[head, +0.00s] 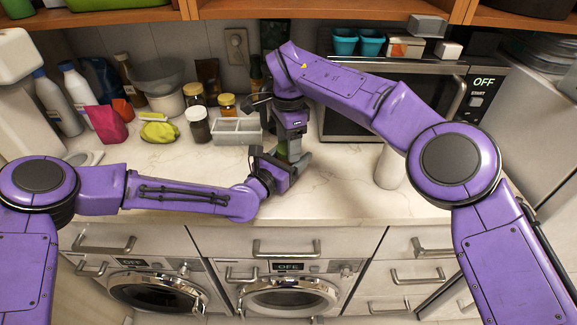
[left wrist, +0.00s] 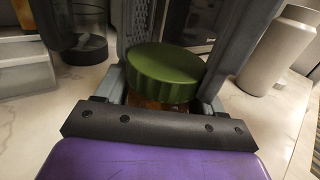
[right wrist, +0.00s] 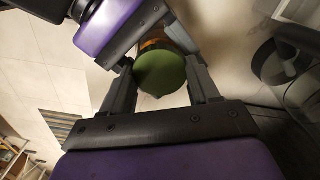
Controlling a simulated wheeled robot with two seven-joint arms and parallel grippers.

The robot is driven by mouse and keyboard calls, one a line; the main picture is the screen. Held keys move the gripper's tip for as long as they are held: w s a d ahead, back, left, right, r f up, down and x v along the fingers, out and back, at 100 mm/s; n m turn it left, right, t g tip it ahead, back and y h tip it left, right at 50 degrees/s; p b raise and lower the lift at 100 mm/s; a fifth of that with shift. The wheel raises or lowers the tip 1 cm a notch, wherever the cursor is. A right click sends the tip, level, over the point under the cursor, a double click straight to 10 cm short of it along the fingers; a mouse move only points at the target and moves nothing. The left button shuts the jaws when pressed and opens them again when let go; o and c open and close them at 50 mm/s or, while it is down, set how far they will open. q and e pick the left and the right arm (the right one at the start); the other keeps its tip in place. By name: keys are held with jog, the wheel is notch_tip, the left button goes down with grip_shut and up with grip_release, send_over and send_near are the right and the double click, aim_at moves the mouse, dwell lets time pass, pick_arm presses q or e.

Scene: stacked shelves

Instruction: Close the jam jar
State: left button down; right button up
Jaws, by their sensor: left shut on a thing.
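The jam jar (left wrist: 150,102) has an orange body and stands upright in my left gripper (head: 297,163), which is shut on it just above the counter. A ridged green lid (left wrist: 167,70) sits on top of the jar; I cannot tell how tightly. My right gripper (right wrist: 160,78) points down from above. Its fingers are apart, one on each side of the lid, and whether they touch it I cannot tell. The lid also shows between those fingers in the right wrist view (right wrist: 160,72). In the head view the grippers hide most of the jar.
A grey divided box (head: 236,131) and a dark jar (head: 198,125) stand to the left. A microwave (head: 352,115) is behind on the right, with a white cylinder (head: 388,168) before it. The front counter has free room. Orange shelves (head: 120,17) hang above.

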jog(key=m, duration=0.3)
jog(key=o, duration=1)
jog(key=shift+c, duration=0.2)
jog(key=shift+o, duration=0.9)
jog(key=shift+s+a, duration=0.1)
jog(key=shift+r, duration=2.3)
